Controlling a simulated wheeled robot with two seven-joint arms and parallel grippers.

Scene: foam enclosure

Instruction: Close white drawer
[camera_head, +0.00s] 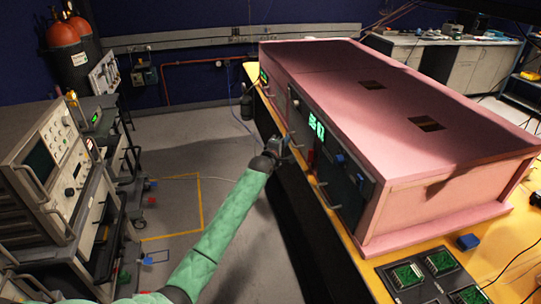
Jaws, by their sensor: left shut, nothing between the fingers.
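My left arm, in a green sleeve, reaches up from the lower left. Its dark gripper (284,147) is shut and empty, just in front of the front face of the long pink enclosure (400,85), close to a handle there. I cannot tell whether it touches. The enclosure's front has dark panels (343,185) with metal handles, green lit digits (316,127) and a pale section further back (277,92). I cannot make out a clearly white drawer on it or tell whether any drawer stands open. My right gripper is not in view.
The enclosure stands on a yellow-topped bench (345,248) with green circuit boards (440,262) and a blue block (467,242) at its near end. An instrument cart (55,165) stands left. Grey floor (185,170) lies open between. White cabinets (460,65) stand at the back right.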

